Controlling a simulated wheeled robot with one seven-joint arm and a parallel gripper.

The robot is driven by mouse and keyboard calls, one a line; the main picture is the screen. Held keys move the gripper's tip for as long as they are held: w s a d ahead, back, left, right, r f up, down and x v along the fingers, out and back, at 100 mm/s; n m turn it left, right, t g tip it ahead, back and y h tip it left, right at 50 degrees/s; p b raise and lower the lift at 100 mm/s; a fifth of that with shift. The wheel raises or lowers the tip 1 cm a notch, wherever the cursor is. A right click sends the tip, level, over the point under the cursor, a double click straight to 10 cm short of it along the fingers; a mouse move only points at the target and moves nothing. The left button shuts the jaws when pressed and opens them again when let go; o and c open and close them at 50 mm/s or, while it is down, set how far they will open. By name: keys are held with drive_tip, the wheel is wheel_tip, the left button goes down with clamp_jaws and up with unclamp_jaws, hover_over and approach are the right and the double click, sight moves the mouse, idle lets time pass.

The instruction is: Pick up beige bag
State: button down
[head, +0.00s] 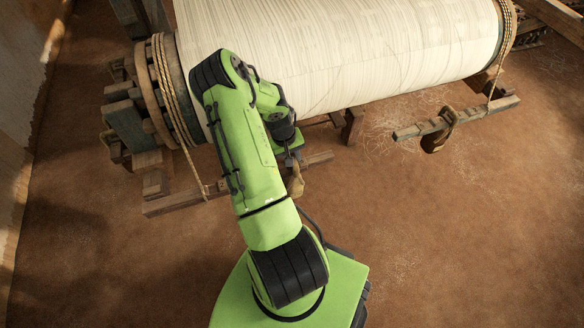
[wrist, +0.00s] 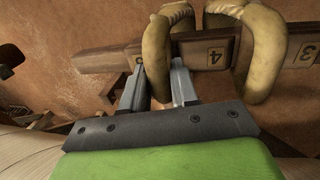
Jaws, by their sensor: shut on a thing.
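The beige bag (wrist: 265,50) hangs over a dark wooden bar (wrist: 220,52) in the wrist view, as two thick rounded lobes. The bar carries number plates, with a 4 between the lobes and a 3 further right. My gripper (wrist: 158,84) is shut on the left lobe of the bag, with one grey finger on each side of it. In the head view the bag (head: 296,182) shows as a small beige shape just below my gripper. The fingertips are mostly hidden there by my arm.
A large roller of white threads (head: 340,50) lies behind the bar. A darker brown bag (head: 440,130) hangs on another wooden bar (head: 480,115) at the right. Ropes and wooden frame parts (head: 150,110) stand at the left. The brown floor (head: 450,240) in front is clear.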

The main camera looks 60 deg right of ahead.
drive_tip(key=shift+r+p, duration=0.55)
drive_tip(key=shift+r, duration=1.1)
drive_tip(key=shift+s+a+r, duration=0.1)
drive_tip(key=s+a+p, duration=0.2)
drive_tip(key=s+a, duration=1)
drive_tip(key=shift+s+a, duration=0.25)
